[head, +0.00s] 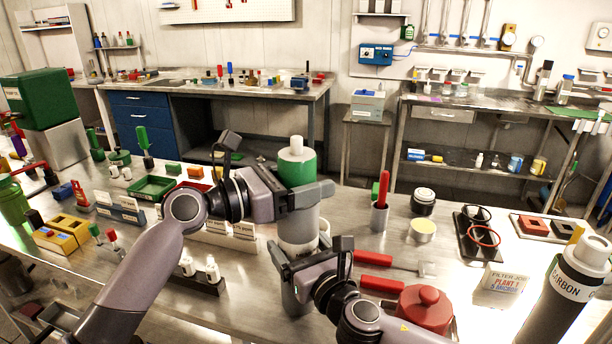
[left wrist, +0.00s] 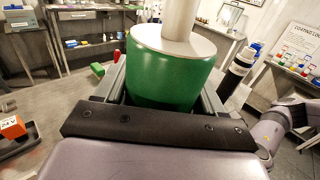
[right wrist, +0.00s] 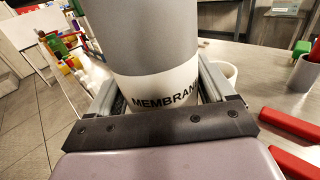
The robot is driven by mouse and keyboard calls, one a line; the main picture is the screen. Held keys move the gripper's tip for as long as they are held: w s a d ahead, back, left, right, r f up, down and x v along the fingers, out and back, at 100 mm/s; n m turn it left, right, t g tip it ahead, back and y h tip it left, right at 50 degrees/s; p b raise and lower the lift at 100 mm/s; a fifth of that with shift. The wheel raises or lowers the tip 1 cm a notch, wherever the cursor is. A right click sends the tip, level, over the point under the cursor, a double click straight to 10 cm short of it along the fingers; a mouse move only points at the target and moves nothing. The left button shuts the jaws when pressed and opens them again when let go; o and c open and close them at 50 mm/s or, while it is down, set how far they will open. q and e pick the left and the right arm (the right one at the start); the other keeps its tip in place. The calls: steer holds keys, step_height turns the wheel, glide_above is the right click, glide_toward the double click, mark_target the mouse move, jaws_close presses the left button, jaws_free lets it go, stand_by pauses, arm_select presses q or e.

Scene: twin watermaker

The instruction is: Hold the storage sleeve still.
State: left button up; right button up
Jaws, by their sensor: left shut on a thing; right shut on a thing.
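The storage sleeve (head: 305,221), a grey cylinder with a white band lettered "MEMBRAN…", stands upright near the middle of the bench in the head view. The sleeve fills the right wrist view (right wrist: 152,40). My right gripper (head: 303,262) is shut around it low down, at the lettered band. A green cylinder with a pale end and central tube, seemingly the membrane (head: 297,166), rises in line above the sleeve. My left gripper (head: 300,197) is shut around this green part, which also shows in the left wrist view (left wrist: 172,72). The fingers hide where green and grey meet.
A red-handled tool (head: 378,258) and a red lidded pot (head: 424,308) lie close right of my right gripper. A grey cup (head: 379,217) holds a red-handled tool. A carbon canister (head: 566,296) stands far right. Several small bottles and trays crowd the left.

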arm_select(q)
steer(key=shift+f, duration=0.7)
steer(key=o, duration=1)
arm_select(e)
steer(key=shift+r, duration=0.1)
arm_select(q)
steer(key=v, duration=1.2)
arm_select(e)
steer(key=o, duration=1.2)
steer(key=shift+s, duration=0.1)
